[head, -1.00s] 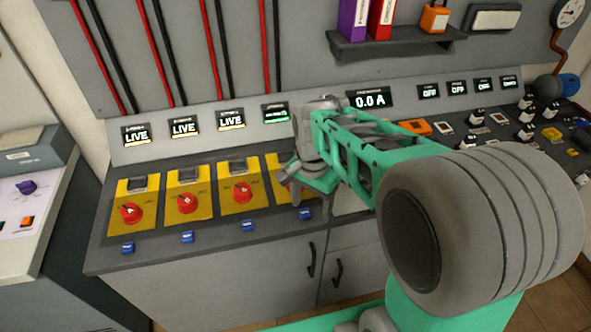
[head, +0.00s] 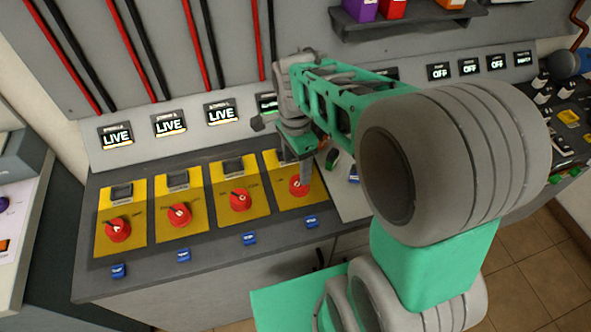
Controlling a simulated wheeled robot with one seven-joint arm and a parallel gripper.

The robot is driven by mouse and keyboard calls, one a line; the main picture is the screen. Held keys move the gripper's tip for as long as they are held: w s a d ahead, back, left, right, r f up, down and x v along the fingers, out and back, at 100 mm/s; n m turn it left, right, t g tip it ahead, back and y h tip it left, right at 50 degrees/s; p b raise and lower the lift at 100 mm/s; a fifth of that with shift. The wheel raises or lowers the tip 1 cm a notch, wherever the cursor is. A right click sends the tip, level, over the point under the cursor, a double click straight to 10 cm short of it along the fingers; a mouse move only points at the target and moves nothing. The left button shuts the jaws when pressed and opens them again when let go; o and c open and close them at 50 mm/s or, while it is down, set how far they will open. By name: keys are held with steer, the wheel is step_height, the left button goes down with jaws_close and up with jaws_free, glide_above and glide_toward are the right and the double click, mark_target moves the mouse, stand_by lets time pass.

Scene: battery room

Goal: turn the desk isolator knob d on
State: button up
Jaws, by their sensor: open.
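The fourth isolator from the left is a red knob (head: 297,187) on a yellow plate (head: 290,200), taken here as knob d. My gripper (head: 305,172) points down over it, with a grey finger in front of the knob's right side. The jaws are open; the far finger is hidden, and I cannot tell whether they touch the knob.
Three more red knobs on yellow plates (head: 240,199) stand to the left, under displays reading LIVE (head: 222,112). Small blue tags (head: 249,239) line the desk's front edge. A shelf (head: 405,22) hangs above. My arm covers the desk's middle.

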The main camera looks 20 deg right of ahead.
mark_target(299, 185)
steer(key=f, duration=0.6)
steer(key=shift+s+d+f+p, duration=0.2)
steer(key=shift+d+f+p, duration=0.1)
steer(key=shift+f, duration=0.1)
steer(key=c, duration=1.4)
